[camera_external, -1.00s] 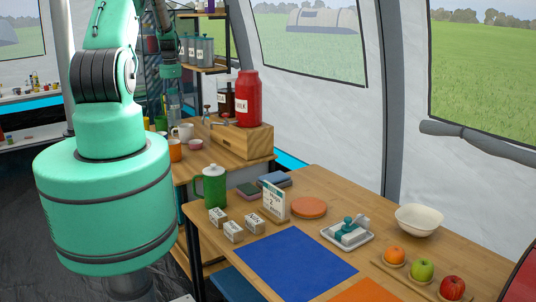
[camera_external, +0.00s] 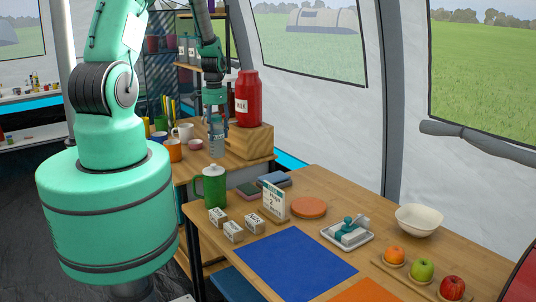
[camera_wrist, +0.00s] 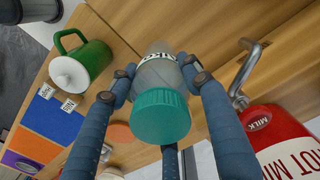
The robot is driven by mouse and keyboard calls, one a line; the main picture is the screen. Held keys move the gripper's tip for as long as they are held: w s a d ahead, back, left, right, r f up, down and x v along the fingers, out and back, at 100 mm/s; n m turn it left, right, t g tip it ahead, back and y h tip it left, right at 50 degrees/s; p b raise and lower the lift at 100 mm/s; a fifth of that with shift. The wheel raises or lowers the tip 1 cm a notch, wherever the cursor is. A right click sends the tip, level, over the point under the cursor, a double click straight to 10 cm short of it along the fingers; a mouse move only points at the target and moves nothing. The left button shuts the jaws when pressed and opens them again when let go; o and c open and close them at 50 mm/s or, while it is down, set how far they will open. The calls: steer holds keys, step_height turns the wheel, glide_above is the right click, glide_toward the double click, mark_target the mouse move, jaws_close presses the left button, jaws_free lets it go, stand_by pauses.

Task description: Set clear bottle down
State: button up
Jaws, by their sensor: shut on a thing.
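My gripper (camera_external: 216,106) is shut on a clear bottle (camera_external: 217,140) that hangs upright below it, over or in front of the back table beside the wooden stand. In the wrist view, my gripper (camera_wrist: 165,85) has its blue fingers around the bottle (camera_wrist: 157,70), which has a teal cap and a partly hidden label. I cannot tell whether the bottle's base touches a surface.
A red milk container (camera_external: 247,98) stands on a wooden stand (camera_external: 250,142) with a metal tap, close to the right. Mugs (camera_external: 184,133) stand to the left. A blue mat (camera_external: 295,262) lies bare.

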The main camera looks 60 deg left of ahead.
steer(key=w+d+f+b, duration=0.25)
steer(key=w+d, duration=0.25)
steer(key=d, duration=1)
steer(key=w+d+f+b, duration=0.2)
steer(key=w+d+b, duration=0.25)
steer(key=d, duration=0.95)
steer(key=w+d+f+b, duration=0.25)
steer(key=w+d, duration=0.25)
steer(key=d, duration=1)
steer(key=s+d+m+p, duration=0.2)
steer(key=s+d+m, duration=0.85)
steer(key=s, duration=0.45)
steer(key=s+d+m, duration=0.4)
steer(key=s+m, duration=0.6)
steer(key=s, duration=0.7)
steer(key=shift+s+d+f+m+p, duration=0.25)
steer(key=shift+f+m+p, duration=0.1)
steer(key=shift+p, duration=0.1)
steer(key=w+d, duration=0.4)
steer(key=w, duration=0.2)
steer(key=w+d+f+b, duration=0.1)
steer(key=w+d, duration=0.3)
steer(key=w, duration=0.3)
steer(key=shift+w+d+f, duration=0.25)
steer(key=shift+w, duration=0.05)
